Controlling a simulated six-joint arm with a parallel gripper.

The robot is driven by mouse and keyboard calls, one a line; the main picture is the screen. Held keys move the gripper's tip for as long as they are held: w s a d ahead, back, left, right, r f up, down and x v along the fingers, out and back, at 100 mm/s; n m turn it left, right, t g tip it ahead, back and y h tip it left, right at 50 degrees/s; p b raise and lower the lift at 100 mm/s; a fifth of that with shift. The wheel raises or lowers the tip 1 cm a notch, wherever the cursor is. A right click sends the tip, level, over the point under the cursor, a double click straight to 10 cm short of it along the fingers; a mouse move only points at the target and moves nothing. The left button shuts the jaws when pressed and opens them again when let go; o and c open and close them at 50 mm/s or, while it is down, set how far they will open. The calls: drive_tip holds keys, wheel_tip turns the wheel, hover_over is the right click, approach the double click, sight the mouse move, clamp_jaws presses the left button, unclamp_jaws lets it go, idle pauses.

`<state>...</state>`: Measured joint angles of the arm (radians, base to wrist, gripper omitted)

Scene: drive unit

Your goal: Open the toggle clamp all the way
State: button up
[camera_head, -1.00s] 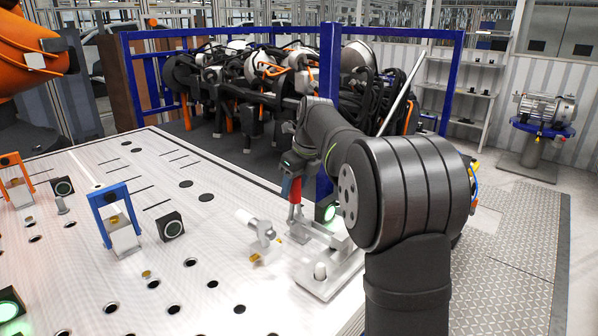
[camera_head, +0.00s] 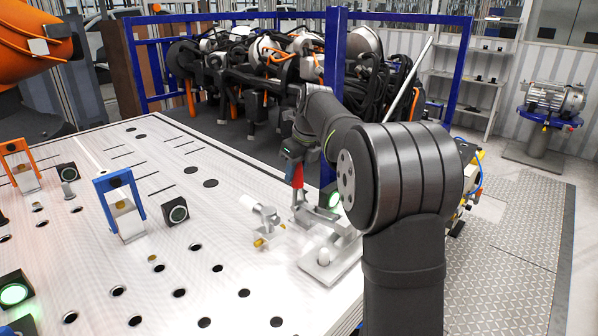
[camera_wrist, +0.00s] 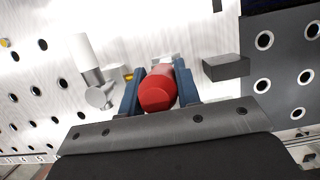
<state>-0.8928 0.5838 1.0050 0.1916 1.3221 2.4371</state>
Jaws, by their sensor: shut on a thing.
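The toggle clamp has a red handle (camera_head: 297,174) and a grey metal base (camera_head: 335,258) on the perforated table's right edge. The handle stands roughly upright above the metal linkage. My gripper (camera_head: 294,150) is at the top of the handle. In the wrist view, the handle's red round end (camera_wrist: 158,93) sits between the two blue-grey fingers of my gripper (camera_wrist: 160,90), which are shut on it. The clamp's linkage is mostly hidden behind the handle there. My arm covers part of the clamp's right side in the head view.
A white and grey cylindrical fitting (camera_head: 258,209) stands left of the clamp. A dark block with a lit green ring (camera_head: 330,198) is close behind it. A blue frame (camera_head: 120,204) stands farther left on the table (camera_head: 210,245). A blue post (camera_head: 335,90) rises behind.

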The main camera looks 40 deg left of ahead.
drive_tip(key=shift+a+f, duration=0.2)
drive_tip(key=shift+a, duration=0.5)
drive_tip(key=shift+a+f, duration=0.15)
drive_tip(key=shift+a, duration=0.5)
drive_tip(key=shift+a+f, duration=3.2)
drive_tip(key=shift+f, duration=0.25)
drive_tip(key=o, duration=0.7)
drive_tip(key=shift+o, duration=0.2)
drive_tip(key=shift+r, duration=0.15)
wheel_tip(320, 180, up, 9)
